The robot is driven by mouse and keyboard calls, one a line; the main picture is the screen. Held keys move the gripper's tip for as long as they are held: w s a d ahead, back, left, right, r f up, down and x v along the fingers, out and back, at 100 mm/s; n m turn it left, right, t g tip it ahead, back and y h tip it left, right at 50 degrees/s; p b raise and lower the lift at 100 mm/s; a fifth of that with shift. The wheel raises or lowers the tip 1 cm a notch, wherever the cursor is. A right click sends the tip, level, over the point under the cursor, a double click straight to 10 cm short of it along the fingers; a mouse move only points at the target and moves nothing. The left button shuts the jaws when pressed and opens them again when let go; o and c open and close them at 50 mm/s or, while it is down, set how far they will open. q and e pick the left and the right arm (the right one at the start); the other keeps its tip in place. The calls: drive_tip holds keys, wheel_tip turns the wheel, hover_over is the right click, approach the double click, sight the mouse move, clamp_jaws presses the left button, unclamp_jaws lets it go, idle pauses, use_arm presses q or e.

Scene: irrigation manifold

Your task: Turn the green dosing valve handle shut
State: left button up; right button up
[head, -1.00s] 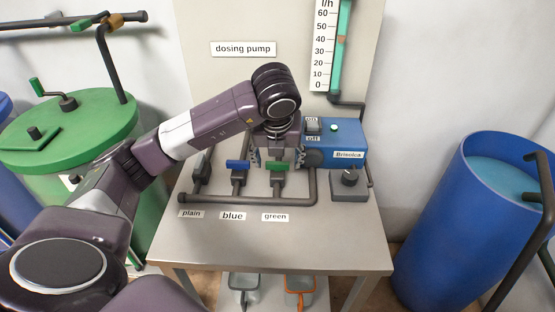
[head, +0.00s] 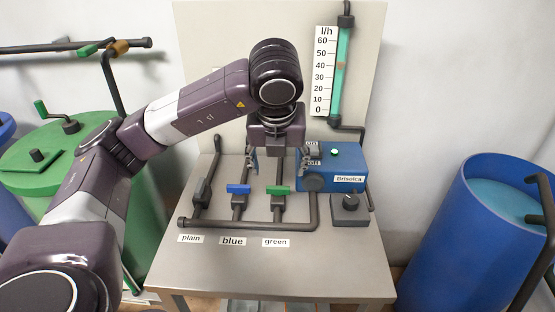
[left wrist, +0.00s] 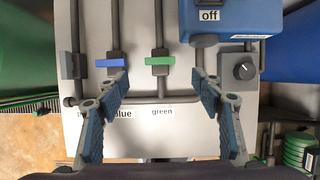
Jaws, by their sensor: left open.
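The green valve handle (head: 278,190) lies crosswise over its dark pipe, above the "green" label (head: 275,242). It also shows crosswise in the left wrist view (left wrist: 160,60). My left gripper (head: 279,163) is open and empty, above and behind the handle in the head view. In the left wrist view its fingers (left wrist: 160,85) stand wide apart, one to each side of the green handle, with no visible contact. My right gripper is not in view.
The blue handle (head: 238,189), also crosswise, is close on the left, and the dark plain valve (head: 201,192) is beyond it. The blue pump box (head: 335,167) stands close on the right, with a knob box (head: 350,207) in front. The bench front (head: 270,270) is clear.

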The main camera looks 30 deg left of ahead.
use_arm(q)
drive_tip(key=shift+v, duration=1.15)
